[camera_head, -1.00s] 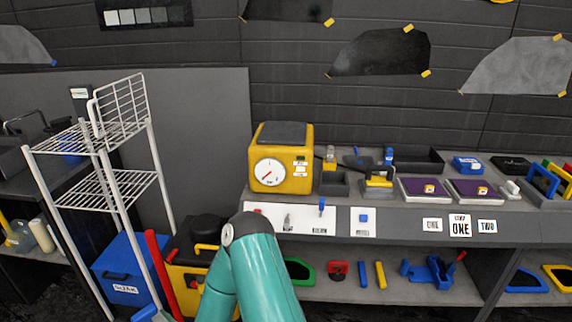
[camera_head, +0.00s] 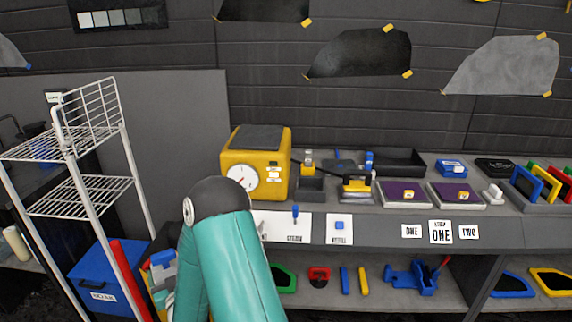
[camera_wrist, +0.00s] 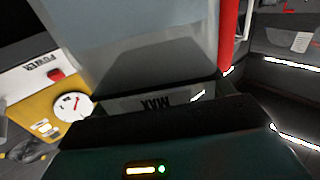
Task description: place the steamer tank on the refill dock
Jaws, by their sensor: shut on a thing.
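The steamer tank (camera_wrist: 140,40) is a clear grey box with a MAX mark, filling the upper middle of the wrist view. My gripper (camera_wrist: 165,122) is shut on it, its dark jaw across the bottom of the tank. In the head view the tank (camera_head: 162,263) shows small and pale at the left of my teal arm, which hides most of my gripper. A card reading REFILL (camera_head: 340,230) with a blue square is on the bench front. A small dark open box behind it, likely the refill dock (camera_head: 311,189), looks empty. The tank is well left of and below it.
The yellow steamer (camera_head: 255,150) with a round gauge stands left of the box. A yellow-and-black tool (camera_head: 357,188) and purple pads (camera_head: 402,192) are to its right. A white wire rack (camera_head: 80,195) and blue bin (camera_head: 100,280) stand left.

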